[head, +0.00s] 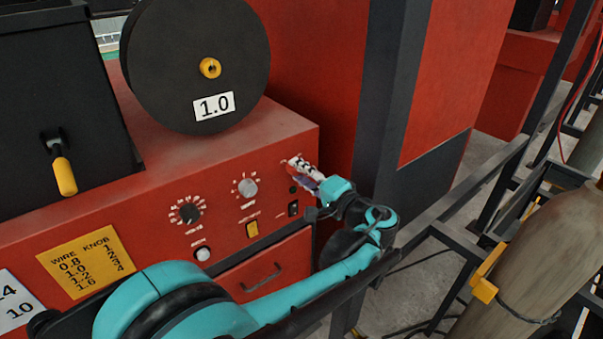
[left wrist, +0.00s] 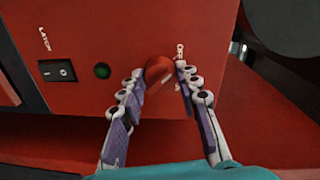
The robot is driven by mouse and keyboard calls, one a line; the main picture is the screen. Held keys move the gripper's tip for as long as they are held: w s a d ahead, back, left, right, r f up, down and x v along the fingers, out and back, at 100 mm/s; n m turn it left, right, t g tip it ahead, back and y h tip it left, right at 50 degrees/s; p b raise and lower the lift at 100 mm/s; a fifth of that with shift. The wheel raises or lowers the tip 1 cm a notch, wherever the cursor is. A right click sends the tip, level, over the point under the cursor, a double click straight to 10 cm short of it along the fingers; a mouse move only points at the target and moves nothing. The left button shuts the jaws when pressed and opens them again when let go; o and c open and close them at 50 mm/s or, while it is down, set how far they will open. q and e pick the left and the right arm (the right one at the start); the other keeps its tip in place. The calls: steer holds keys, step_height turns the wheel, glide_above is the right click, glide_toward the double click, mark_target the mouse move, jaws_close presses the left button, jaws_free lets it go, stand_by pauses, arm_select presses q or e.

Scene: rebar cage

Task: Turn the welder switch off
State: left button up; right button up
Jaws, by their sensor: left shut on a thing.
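The red welder panel (head: 150,235) carries a round red knob (left wrist: 157,69) near its right end, which I take as the welder switch. In the left wrist view a pale mark shows on the knob, and small white lettering beside it is partly hidden by a finger. My left gripper (head: 306,171) is at the panel's upper right. In the left wrist view my left gripper (left wrist: 160,75) has one finger on each side of the knob and is shut on it. In the head view the gripper hides the knob. My right gripper is not in view.
A black rocker switch (left wrist: 57,71) marked LATCH and a green lamp (left wrist: 102,71) sit beside the knob. A black spool (head: 195,50) stands above. A gas cylinder (head: 535,260) stands right.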

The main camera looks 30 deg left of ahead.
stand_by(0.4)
arm_select(q)
steer(key=o, duration=1.2)
steer(key=shift+c, duration=0.2)
steer(key=v, duration=1.2)
steer(key=shift+r, duration=0.1)
